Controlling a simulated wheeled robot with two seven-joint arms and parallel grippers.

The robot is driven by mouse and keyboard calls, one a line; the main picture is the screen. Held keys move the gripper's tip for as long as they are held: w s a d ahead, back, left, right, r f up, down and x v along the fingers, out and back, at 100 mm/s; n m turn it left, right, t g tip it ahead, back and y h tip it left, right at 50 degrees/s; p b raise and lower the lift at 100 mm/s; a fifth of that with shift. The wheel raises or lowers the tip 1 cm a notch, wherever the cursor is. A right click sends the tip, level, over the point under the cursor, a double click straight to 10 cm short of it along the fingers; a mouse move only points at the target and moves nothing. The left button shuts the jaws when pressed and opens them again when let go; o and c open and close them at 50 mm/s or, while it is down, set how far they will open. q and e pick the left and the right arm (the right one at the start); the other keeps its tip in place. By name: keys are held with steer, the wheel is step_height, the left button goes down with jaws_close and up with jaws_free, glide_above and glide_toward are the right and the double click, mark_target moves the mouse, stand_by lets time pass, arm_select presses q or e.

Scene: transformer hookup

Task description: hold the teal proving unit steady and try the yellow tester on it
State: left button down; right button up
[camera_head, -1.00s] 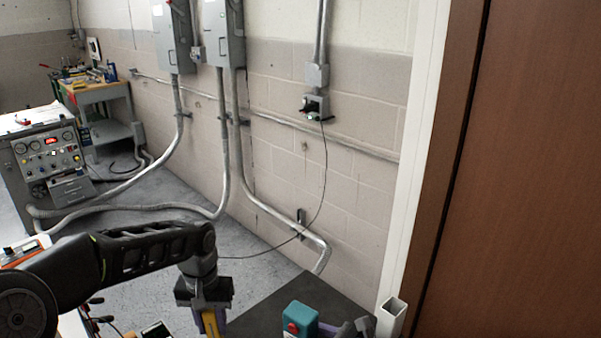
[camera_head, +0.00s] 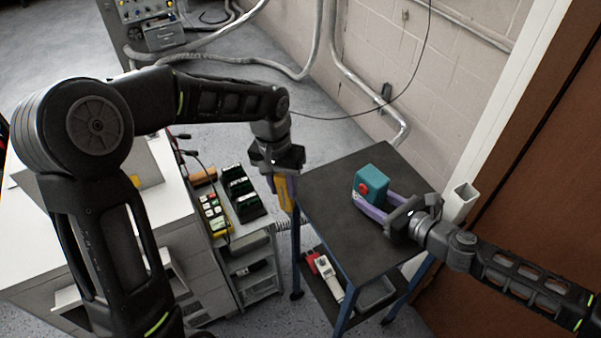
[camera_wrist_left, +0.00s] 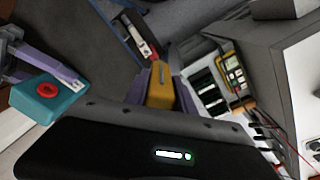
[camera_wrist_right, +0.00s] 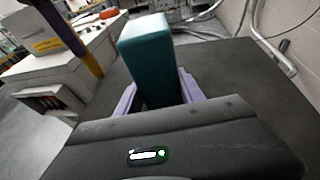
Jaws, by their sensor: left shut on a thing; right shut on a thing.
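The teal proving unit (camera_head: 371,184) has a red button on its face and is at the dark table top. My right gripper (camera_head: 372,205) is shut on it; the unit stands between the purple fingers in the right wrist view (camera_wrist_right: 148,55). My left gripper (camera_head: 284,184) points down, shut on the yellow tester (camera_head: 285,193), left of the table's edge and apart from the proving unit. The tester also shows between the fingers in the left wrist view (camera_wrist_left: 160,88). The tester's tip is not clearly visible. Whether the unit touches the table is unclear.
The dark table (camera_head: 330,190) is mostly clear on top. Its lower shelf holds a red and white device (camera_head: 327,274) and a grey tray (camera_head: 376,292). A cart at left carries a yellow multimeter (camera_head: 214,214) and black racks (camera_head: 240,190). A white post (camera_head: 460,202) stands at right.

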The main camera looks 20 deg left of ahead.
arm_select(q)
steer(key=s+d+f+m+h, duration=0.1)
steer(key=s+d+h, duration=0.1)
steer(key=s+h, duration=0.35)
steer(key=s+d+f+m+h, duration=0.1)
steer(key=s+d+h, duration=0.1)
steer(key=s, duration=0.6)
steer(key=a+r+n+t+h, duration=0.1)
steer(key=n+t, duration=0.1)
steer(key=t, duration=0.1)
steer(key=w+a+r+n+t+h, duration=0.1)
steer(key=r+t+h, duration=0.1)
steer(key=t, duration=0.1)
steer(key=w+a+r+n+t+h, duration=0.1)
steer(key=n+t, duration=0.1)
steer(key=t, duration=0.1)
steer(key=shift+r+n, duration=0.25)
steer(key=shift+n, duration=0.05)
steer(key=shift+w+d+h, duration=0.1)
steer(key=shift+w+h, duration=0.05)
steer(key=shift+h, duration=0.1)
steer(key=w+d, duration=0.4)
steer(key=w, duration=0.2)
steer(key=shift+d, duration=0.15)
steer(key=shift+w+d, duration=0.3)
steer(key=shift+w, duration=0.3)
arm_select(e)
steer(key=shift+s+a, duration=0.1)
stand_by(1.0)
